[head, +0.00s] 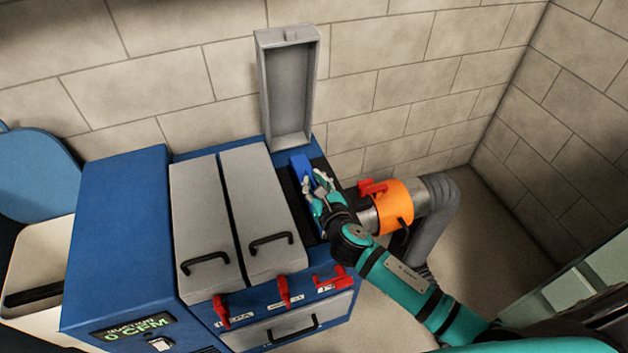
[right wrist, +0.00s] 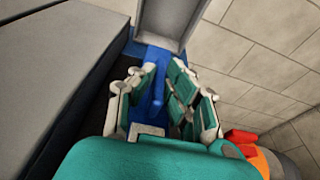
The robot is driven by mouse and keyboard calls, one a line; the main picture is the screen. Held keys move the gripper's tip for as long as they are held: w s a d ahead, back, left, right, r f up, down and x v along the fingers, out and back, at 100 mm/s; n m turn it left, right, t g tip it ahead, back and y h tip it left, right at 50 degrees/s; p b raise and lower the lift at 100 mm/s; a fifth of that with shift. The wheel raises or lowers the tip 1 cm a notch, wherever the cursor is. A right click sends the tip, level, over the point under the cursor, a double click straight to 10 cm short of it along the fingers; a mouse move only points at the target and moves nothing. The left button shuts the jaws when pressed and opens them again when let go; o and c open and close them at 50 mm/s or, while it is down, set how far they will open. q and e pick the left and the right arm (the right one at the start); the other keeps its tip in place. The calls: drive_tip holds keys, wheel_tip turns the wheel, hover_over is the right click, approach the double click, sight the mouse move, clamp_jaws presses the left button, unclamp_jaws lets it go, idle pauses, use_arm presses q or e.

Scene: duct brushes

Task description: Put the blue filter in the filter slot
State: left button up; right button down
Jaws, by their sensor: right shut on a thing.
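The blue filter (head: 299,168) is at the open compartment on the right side of the blue machine; it also shows between my fingers in the right wrist view (right wrist: 151,92). My right gripper (head: 318,184) is shut on the blue filter from above. The filter slot (head: 293,191) is a dark opening under a raised grey lid (head: 288,90). The gripper and arm hide part of the slot, and I cannot tell how deep the filter sits in it. My left gripper is not in view.
Two closed grey lids (head: 258,205) with black handles lie left of the slot. Red latches (head: 284,291) line the front. An orange duct collar (head: 393,205) with a grey hose (head: 440,205) is close to my right arm. A block wall stands behind.

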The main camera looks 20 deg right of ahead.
drive_tip(key=shift+f+b, duration=1.25)
drive_tip(key=shift+f, duration=0.6)
drive_tip(key=c, duration=1.3)
unclamp_jaws()
drive_tip(key=shift+o, duration=0.2)
drive_tip(key=shift+s, duration=0.1)
drive_tip(key=v, duration=1.2)
wheel_tip(320, 180, up, 5)
drive_tip(key=p, duration=0.6)
drive_tip(key=shift+a, duration=0.1)
